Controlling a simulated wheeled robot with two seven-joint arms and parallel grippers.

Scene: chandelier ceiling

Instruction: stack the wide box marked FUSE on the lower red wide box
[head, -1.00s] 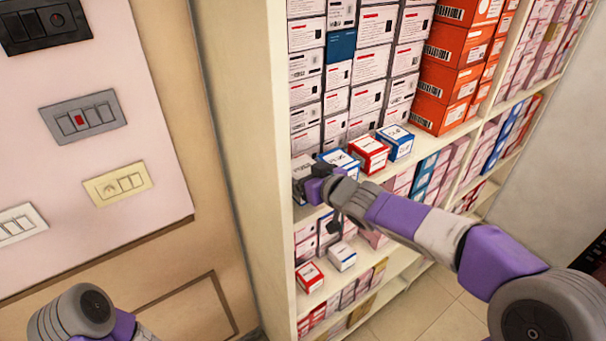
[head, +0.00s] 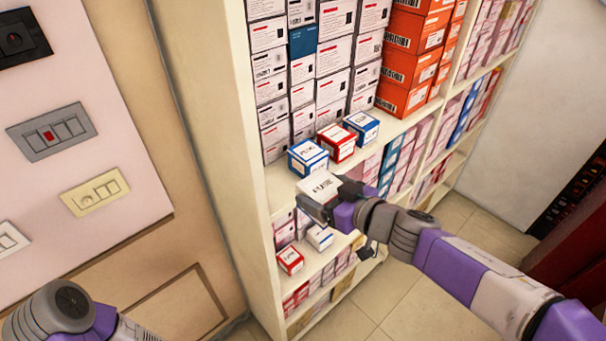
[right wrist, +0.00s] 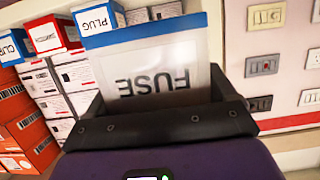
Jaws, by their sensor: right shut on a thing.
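The FUSE box (head: 319,186) has a white top and sits in my right gripper (head: 329,205), which is shut on it in front of the shelf unit. In the right wrist view the FUSE box (right wrist: 155,62) shows its lettering upside down and a blue far edge, between the dark fingers (right wrist: 160,115). The lower red wide box (head: 290,260), with a white top, rests on the lower shelf, below and left of the held box. My left gripper is out of view; only part of my left arm shows at the bottom left.
On the upper shelf stand a blue PLUG box (head: 308,157), a red box (head: 336,142) and another blue box (head: 361,126). A small white-topped box (head: 320,237) sits right of the lower red box. The shelf's side panel (head: 215,120) stands left.

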